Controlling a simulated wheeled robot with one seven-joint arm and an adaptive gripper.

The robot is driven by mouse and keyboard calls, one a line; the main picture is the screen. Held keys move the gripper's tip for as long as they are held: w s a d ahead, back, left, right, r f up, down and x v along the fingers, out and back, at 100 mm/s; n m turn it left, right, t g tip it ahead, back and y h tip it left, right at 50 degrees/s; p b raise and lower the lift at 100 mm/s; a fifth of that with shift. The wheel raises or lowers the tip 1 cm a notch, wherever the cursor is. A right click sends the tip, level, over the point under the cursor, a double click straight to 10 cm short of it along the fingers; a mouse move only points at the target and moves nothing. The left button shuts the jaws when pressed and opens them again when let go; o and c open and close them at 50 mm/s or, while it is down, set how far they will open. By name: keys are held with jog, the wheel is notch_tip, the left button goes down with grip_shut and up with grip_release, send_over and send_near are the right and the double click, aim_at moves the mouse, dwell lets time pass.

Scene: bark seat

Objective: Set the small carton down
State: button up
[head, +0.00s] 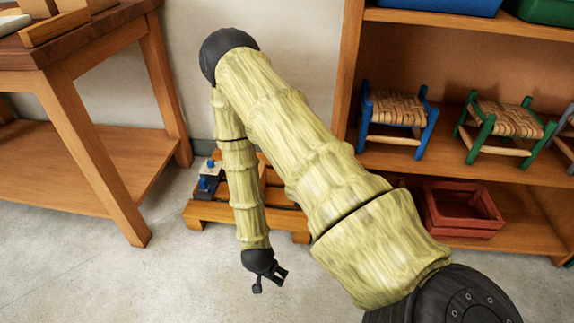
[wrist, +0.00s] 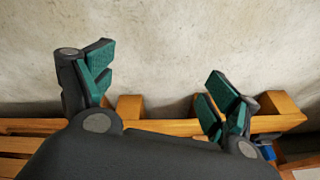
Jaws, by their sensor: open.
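My gripper (head: 268,283) hangs low over the pale floor, in front of the low wooden rack. In the wrist view its two green-padded fingers (wrist: 158,72) stand wide apart with nothing between them. I cannot make out a small carton in either view. My arm hides part of the rack's middle.
A wooden workbench (head: 105,110) stands at left. At right, a wooden shelf (head: 500,203) holds a blue stool (head: 398,110), a green stool (head: 508,120) and a red crate (head: 462,208). The floor (head: 150,285) at front left is clear.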

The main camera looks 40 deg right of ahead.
jog(key=s+a+n+y, duration=0.1)
jog(key=s+a+n, duration=0.1)
jog(key=s+n, duration=0.2)
jog(key=s+a+n+g, duration=0.1)
jog(key=s+a+n, duration=0.2)
jog(key=s, duration=0.5)
jog(key=s+a+r+n+g+y, duration=0.1)
jog(key=s+a+n, duration=0.1)
jog(key=s+n, duration=0.4)
jog(key=shift+s+a+y, duration=0.15)
jog(key=shift+s+y, duration=0.15)
